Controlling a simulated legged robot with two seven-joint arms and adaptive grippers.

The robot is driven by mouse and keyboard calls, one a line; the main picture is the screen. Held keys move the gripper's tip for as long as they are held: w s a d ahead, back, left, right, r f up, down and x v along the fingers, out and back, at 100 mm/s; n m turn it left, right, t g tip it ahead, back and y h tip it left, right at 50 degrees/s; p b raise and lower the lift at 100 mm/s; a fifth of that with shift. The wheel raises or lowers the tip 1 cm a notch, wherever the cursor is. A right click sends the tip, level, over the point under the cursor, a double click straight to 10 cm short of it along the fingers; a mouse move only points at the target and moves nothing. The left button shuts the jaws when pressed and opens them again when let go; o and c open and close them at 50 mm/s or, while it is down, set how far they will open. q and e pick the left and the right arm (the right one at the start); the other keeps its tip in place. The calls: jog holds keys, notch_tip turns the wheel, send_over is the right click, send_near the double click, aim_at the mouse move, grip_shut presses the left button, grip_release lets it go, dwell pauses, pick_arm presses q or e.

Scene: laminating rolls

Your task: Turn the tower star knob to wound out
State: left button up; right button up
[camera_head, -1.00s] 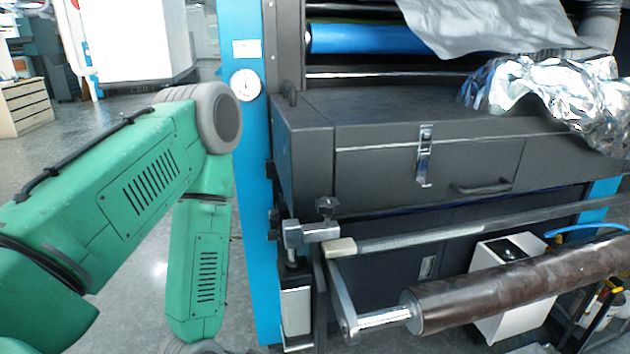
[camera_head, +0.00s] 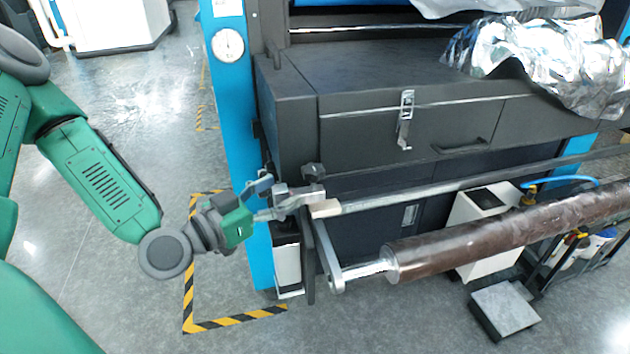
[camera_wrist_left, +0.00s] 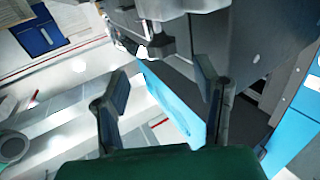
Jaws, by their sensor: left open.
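The dark star knob (camera_head: 313,170) sits on the silver clamp block (camera_head: 300,192) at the machine's front left corner. My left gripper (camera_head: 268,200) is open, with its fingers just left of the block and slightly lower than the knob. Whether a finger touches the block cannot be told. In the left wrist view, the two open fingers (camera_wrist_left: 161,80) have nothing between them. A dark knob-like part (camera_wrist_left: 161,48) shows beyond them, beneath a pale metal piece. My right gripper is out of view.
A steel bar (camera_head: 430,193) runs right from the block. Below it, an arm carries a brown roll (camera_head: 480,240). The blue upright with a round gauge (camera_head: 228,46) stands behind my gripper. Striped floor tape (camera_head: 235,322) marks open floor at left.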

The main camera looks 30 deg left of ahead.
aim_at(305, 177)
pick_arm(q)
jog(key=x, duration=0.8)
jog(key=shift+w+a+f, duration=0.1)
jog(key=shift+a, duration=0.2)
jog(key=shift+w+d, duration=0.2)
jog(key=shift+w, duration=0.25)
jog(key=shift+d, duration=0.15)
jog(key=c, duration=1.3)
